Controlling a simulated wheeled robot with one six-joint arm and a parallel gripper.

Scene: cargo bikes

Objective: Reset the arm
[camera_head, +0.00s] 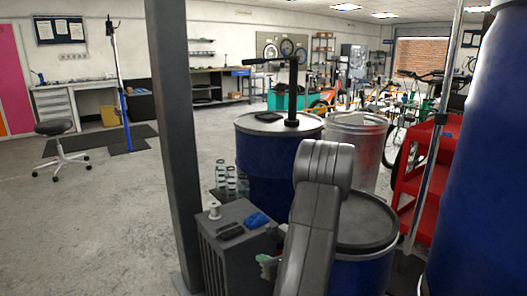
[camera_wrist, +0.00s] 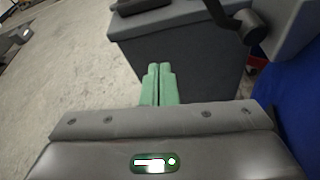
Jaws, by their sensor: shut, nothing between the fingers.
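My gripper shows in the wrist view (camera_wrist: 158,68), with its two green fingers pressed together and nothing between them. It points at the side of a grey box (camera_wrist: 185,45), and I cannot tell how far apart they are. In the head view my grey arm rises at the lower middle, in front of the barrels. A bit of green from my gripper (camera_head: 268,262) shows left of the arm, beside the grey box (camera_head: 225,250). The rest of the gripper is hidden there.
A white spool (camera_head: 214,211), a dark item (camera_head: 231,231) and a blue item (camera_head: 257,220) lie on the box. Blue barrels (camera_head: 262,165) stand behind and to the right (camera_head: 362,270). A grey post (camera_head: 175,140) stands left. Open floor (camera_head: 90,230) lies farther left.

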